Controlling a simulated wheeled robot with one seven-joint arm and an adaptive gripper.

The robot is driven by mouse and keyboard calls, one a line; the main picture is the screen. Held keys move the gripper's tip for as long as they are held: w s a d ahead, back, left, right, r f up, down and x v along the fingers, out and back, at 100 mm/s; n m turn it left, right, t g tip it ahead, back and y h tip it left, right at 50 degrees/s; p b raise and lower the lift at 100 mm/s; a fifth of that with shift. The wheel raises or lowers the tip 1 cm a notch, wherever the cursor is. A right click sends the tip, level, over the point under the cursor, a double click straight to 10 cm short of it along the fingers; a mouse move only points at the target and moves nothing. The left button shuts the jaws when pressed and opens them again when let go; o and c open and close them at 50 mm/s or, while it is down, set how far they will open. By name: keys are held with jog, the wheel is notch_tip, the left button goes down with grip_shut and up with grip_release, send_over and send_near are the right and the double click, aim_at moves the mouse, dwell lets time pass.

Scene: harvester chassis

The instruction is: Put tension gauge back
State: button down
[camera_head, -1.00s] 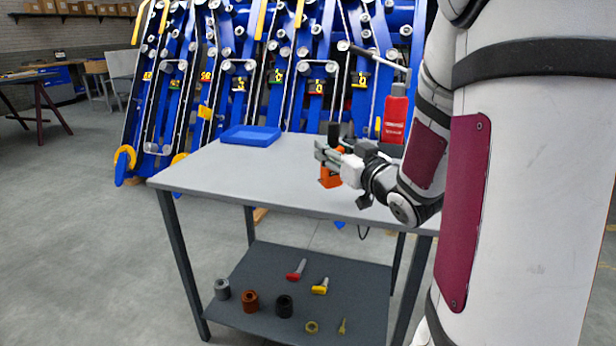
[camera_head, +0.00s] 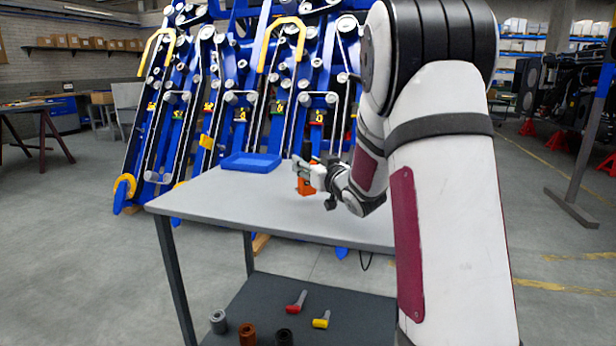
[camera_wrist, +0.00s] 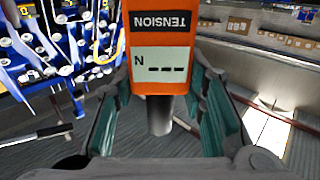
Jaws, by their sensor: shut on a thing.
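The orange tension gauge (camera_head: 305,180) is held in my gripper (camera_head: 308,172) above the grey table top (camera_head: 240,205). In the wrist view the gauge (camera_wrist: 160,85) shows upside-down "TENSION" lettering and a display reading "N" and dashes. The finger pads of my gripper (camera_wrist: 163,115) stand on both sides of the gauge. In the head view the gauge's lower end hangs close over the table; I cannot tell whether it touches. My arm hides the right part of the table.
A blue tray (camera_head: 250,162) lies on the table's far left. The lower shelf (camera_head: 262,300) carries a red-handled tool (camera_head: 297,301), a yellow-handled tool (camera_head: 321,320) and several round parts. Blue harvester frames (camera_head: 230,100) stand behind the table. The table's left front is clear.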

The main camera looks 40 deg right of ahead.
jog(key=shift+f+b, duration=0.35)
jog(key=shift+f, duration=0.85)
jog(key=shift+f, duration=0.15)
jog(key=c, duration=1)
grip_release()
jog(key=shift+c, duration=0.2)
jog(key=shift+s+r, duration=0.15)
jog(key=shift+r, duration=0.05)
jog(key=s, duration=0.4)
jog(key=s+a+p, duration=0.1)
jog(key=s, duration=0.2)
jog(key=s+p, duration=0.1)
jog(key=s, duration=0.3)
jog(key=shift+s+a+f, duration=0.1)
jog(key=shift+s+a, duration=0.1)
jog(key=shift+s, duration=0.1)
